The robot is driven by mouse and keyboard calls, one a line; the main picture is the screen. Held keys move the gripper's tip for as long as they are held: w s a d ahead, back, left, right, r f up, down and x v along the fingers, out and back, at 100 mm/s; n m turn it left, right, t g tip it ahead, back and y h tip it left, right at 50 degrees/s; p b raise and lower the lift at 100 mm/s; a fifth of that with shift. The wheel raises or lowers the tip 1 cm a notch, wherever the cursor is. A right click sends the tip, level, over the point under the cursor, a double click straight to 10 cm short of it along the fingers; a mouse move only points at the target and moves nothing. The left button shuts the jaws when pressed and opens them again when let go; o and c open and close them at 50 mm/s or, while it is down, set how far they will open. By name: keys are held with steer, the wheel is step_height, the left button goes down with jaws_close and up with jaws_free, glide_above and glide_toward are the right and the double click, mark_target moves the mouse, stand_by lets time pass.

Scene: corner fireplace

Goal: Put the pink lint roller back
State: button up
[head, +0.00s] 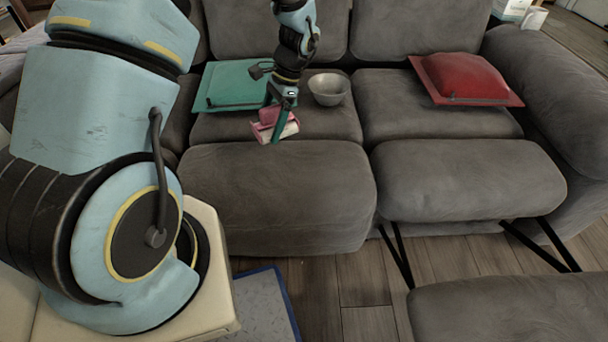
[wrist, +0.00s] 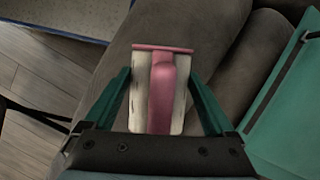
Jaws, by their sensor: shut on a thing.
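The pink lint roller (head: 268,119) is pink with a pale roll, and it is at the front part of the grey sofa's left seat in the head view. My gripper (head: 273,126) points down at it and is shut on it. In the wrist view the lint roller (wrist: 160,88) sits between the two green fingers of my gripper (wrist: 160,95), with its pink end away from the palm. Whether it touches the seat cannot be told. The place it belongs to cannot be made out.
A grey bowl (head: 328,90) stands on the sofa (head: 275,190) just right of my gripper. A white mug (head: 534,18) is at the back right.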

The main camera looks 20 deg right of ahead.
mark_target(297, 127)
steer(key=d+m+b, duration=0.1)
steer(key=d, duration=0.1)
steer(key=s+d+m+t+b, duration=0.1)
steer(key=d+m, duration=0.1)
steer(key=s+d+r+m+t+b, duration=0.1)
steer(key=d+m+b, duration=0.1)
steer(key=shift+s+d+r, duration=0.1)
steer(key=shift+s+d, duration=0.05)
steer(key=shift+d, duration=0.25)
steer(key=shift+s+d, duration=0.1)
steer(key=shift+d, duration=0.05)
step_height(297, 127, down, 10)
steer(key=shift+r+b, duration=0.25)
steer(key=shift+b, duration=0.75)
steer(key=shift+f, duration=0.2)
steer(key=o, duration=0.9)
steer(key=p+v, duration=0.2)
steer(key=v, duration=1)
steer(key=shift+s+r, duration=0.1)
steer(key=shift+r, duration=0.15)
